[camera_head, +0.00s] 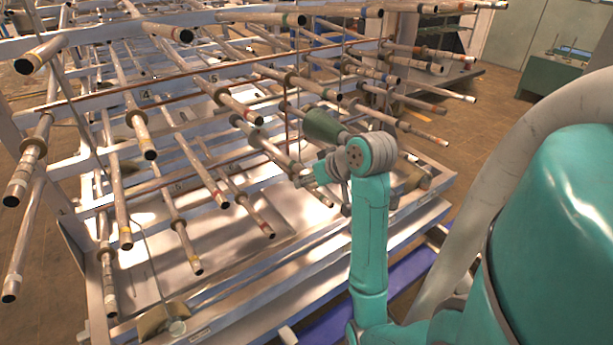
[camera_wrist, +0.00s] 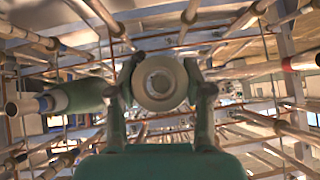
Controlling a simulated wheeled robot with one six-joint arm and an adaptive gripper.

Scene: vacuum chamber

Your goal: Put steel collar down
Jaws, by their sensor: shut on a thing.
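The steel collar (camera_wrist: 160,102) is a pale, thick ring seen face-on in the wrist view. It sits between the two fingers of my gripper (camera_wrist: 162,77), which touch it on its left and right sides. A greyish round centre shows inside the ring; I cannot tell whether a rod end lies in or behind it. In the head view my gripper (camera_head: 308,176) is beside the rods at the right part of the rack, above the pale metal tray. The collar is not clearly visible there, being small and partly hidden by the wrist.
A rack of many projecting rods (camera_head: 198,168) with rings fills the left and middle. A dark green cylinder (camera_head: 323,125) is close behind my wrist and also shows at left in the wrist view (camera_wrist: 85,97). The pale tray (camera_head: 262,262) below has bare room near its front.

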